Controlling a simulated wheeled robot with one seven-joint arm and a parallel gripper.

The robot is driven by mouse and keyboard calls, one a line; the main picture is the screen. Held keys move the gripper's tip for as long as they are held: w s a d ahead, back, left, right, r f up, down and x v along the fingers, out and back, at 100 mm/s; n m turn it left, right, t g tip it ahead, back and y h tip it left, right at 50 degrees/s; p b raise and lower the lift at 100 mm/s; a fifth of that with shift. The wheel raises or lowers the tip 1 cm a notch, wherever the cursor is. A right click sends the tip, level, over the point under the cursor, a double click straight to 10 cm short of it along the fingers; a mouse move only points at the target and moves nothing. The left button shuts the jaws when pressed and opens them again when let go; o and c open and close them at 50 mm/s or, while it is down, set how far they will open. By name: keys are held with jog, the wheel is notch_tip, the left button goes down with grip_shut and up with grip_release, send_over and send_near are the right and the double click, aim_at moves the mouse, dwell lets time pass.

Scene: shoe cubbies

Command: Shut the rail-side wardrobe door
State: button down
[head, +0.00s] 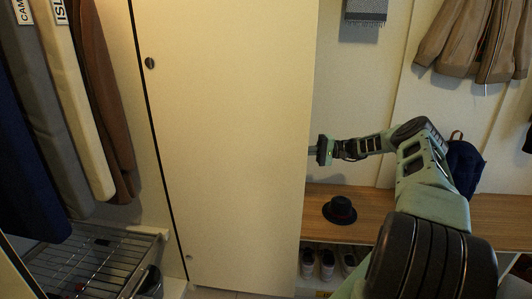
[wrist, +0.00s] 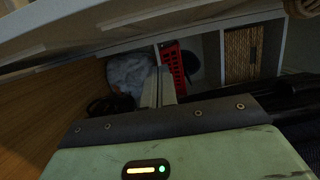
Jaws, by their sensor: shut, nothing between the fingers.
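The wardrobe door (head: 230,140) is a tall, plain cream panel in the middle of the head view. It stands open, with the hanging clothes in the wardrobe exposed to its left. Round dark fittings show near its left edge. My gripper (head: 312,150) is at the door's right edge, with its fingertips pointing left; I cannot tell whether they touch the panel. In the wrist view the fingers of my gripper (wrist: 158,85) are together and empty. A pale panel (wrist: 130,25) crosses the top of that view, probably the door.
A wooden bench (head: 370,210) with a dark hat (head: 339,210) lies beneath my arm, with shoes (head: 327,262) under it. A wire rack (head: 85,268) is at lower left. Jackets (head: 475,40) hang at upper right. A red crate (wrist: 172,65) and wicker basket (wrist: 242,55) show in the wrist view.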

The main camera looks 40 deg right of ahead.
aim_at(275, 157)
jog(key=shift+w+a+p, duration=0.45)
jog(key=shift+w+a, duration=0.15)
jog(key=shift+a, duration=1.3)
jog(key=shift+w+a+p, duration=0.5)
jog(key=shift+w+a, duration=0.15)
jog(key=shift+a, duration=1.2)
jog(key=shift+w+a+p, duration=0.45)
jog(key=shift+w+a, duration=0.15)
jog(key=shift+a, duration=1.3)
